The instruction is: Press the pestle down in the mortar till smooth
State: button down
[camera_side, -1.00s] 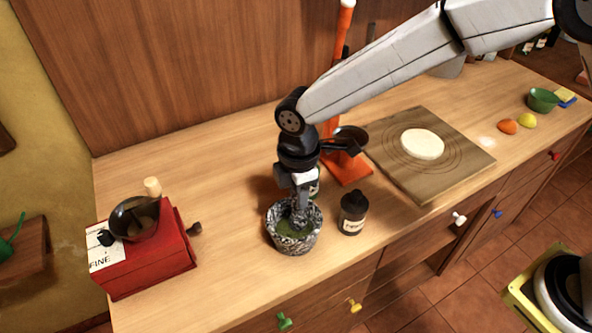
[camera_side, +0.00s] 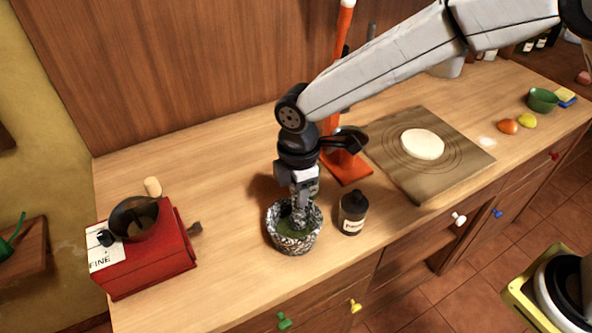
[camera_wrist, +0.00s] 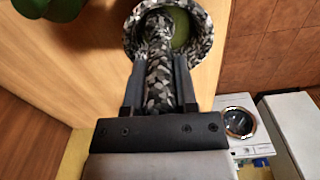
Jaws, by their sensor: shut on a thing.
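The mortar (camera_side: 290,243) is a speckled grey stone bowl on the wooden counter, with a green mass (camera_side: 303,226) inside. It also shows at the top of the wrist view (camera_wrist: 205,42). The pestle (camera_wrist: 159,75) has the same black-and-white speckle. My gripper (camera_side: 299,194) is above the mortar, shut on the pestle, with one finger on each side of its shaft. The pestle points down into the mortar, and its lower end is in the bowl at the green mass. Whether that end touches the bottom cannot be seen.
A dark bottle (camera_side: 352,213) stands close to the right of the mortar. A red grinder (camera_side: 163,255) is at the left. An orange stand (camera_side: 346,168) is behind, and a board (camera_side: 453,150) with pale dough lies to the right. The counter between grinder and mortar is clear.

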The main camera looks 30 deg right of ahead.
jog(key=shift+f, duration=0.1)
dwell(0.4)
jog(key=shift+f, duration=0.9)
jog(key=shift+r, duration=0.1)
jog(key=shift+r, duration=0.95)
jog(key=shift+a, duration=0.1)
jog(key=shift+w+a, duration=0.3)
jog(key=shift+a, duration=0.65)
jog(key=shift+f, duration=0.2)
